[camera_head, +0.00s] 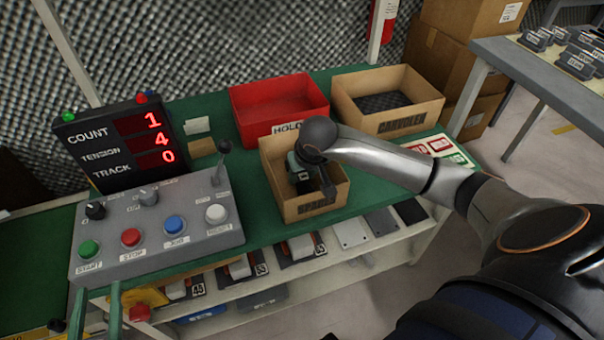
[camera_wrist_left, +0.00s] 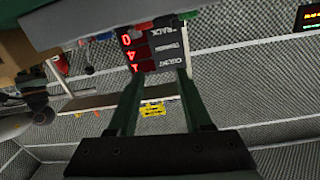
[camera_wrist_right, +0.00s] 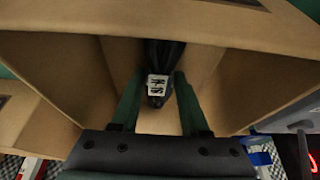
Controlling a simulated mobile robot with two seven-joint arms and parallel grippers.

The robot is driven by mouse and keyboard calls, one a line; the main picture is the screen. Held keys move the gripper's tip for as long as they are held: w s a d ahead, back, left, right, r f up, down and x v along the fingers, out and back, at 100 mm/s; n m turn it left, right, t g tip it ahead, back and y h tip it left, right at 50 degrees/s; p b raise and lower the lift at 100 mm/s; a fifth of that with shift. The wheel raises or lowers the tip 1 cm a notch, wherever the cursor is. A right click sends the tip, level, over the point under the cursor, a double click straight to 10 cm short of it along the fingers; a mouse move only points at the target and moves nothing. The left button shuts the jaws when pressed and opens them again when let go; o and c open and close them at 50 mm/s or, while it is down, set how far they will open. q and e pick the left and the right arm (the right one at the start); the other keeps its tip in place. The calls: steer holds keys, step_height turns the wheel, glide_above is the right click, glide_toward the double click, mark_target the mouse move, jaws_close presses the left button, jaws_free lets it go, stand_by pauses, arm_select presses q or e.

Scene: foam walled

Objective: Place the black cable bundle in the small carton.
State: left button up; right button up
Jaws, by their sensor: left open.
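The small carton (camera_head: 314,208) stands open on the green bench top, in front of the red bin. My right gripper (camera_head: 304,178) points down inside it. In the right wrist view the black cable bundle (camera_wrist_right: 164,56), with a white printed tag, is inside the carton between my right fingers (camera_wrist_right: 160,76). The fingers are spread about as wide as my left ones, and the bundle's lower end is hidden. My left gripper (camera_head: 95,288) is open and empty at the control panel's front left corner. Its spread fingers also show in the left wrist view (camera_wrist_left: 160,76).
A red bin (camera_head: 278,103) and a larger open carton (camera_head: 388,100) with dark contents stand behind. A grey control panel (camera_head: 158,228) and a counter display (camera_head: 118,142) fill the left. A shelf (camera_head: 265,292) below holds several parts. A second table (camera_head: 520,70) is at the right.

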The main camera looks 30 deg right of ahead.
mark_target(304, 178)
steer(key=o, duration=0.4)
arm_select(q)
steer(key=shift+r, duration=0.35)
steer(key=shift+w, duration=0.1)
arm_select(e)
steer(key=shift+r, duration=0.1)
steer(key=p+v, duration=0.1)
steer(key=v, duration=0.2)
steer(key=shift+w, duration=0.1)
arm_select(q)
steer(key=s+f+n+g+p, duration=0.1)
steer(key=s+f+g, duration=0.2)
steer(key=f, duration=0.4)
steer(key=s+f+n+g+y, duration=0.1)
steer(key=s+f+g, duration=0.2)
steer(key=f, duration=0.5)
steer(key=shift+s+g+p, duration=0.15)
steer(key=shift+g+p, duration=0.2)
steer(key=shift+g, duration=0.05)
arm_select(e)
steer(key=shift+v, duration=4.6)
